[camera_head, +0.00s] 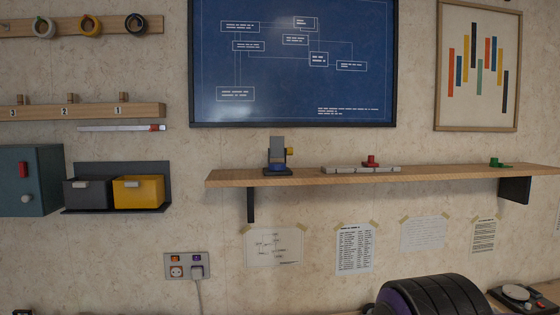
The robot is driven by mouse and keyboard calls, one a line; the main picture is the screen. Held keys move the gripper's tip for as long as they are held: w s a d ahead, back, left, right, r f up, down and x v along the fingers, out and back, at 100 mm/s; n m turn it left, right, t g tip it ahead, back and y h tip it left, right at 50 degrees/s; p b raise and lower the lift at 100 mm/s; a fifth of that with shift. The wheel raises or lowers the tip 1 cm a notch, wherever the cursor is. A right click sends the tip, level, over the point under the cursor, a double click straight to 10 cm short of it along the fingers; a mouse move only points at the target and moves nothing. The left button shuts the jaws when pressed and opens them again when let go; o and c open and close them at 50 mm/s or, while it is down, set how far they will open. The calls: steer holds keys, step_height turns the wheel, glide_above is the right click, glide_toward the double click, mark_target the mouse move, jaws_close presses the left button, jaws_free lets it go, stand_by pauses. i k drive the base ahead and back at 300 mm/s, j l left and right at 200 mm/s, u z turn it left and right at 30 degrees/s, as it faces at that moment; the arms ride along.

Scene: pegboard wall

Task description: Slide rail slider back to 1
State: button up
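A low pale grey segmented bar (340,170) lies along the wooden wall shelf and looks like the rail. A red knob (371,161) stands on it right of its middle and looks like the slider. I cannot read any position numbers on this bar. A second thin pale bar (115,128) with a red piece (157,128) at its right end is on the wall at left, under a peg rack. I cannot tell for sure which one the task names. My gripper is not in view.
The shelf (440,173) also bears a dark stand with a grey block (277,147) at left and a small green object (499,163) at right. Numbered pegs (69,99), a grey bin (88,195) and a yellow bin (138,194) are at left. Sockets (187,267) sit below.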

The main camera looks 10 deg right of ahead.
mark_target(370, 163)
steer(key=l, duration=1.25)
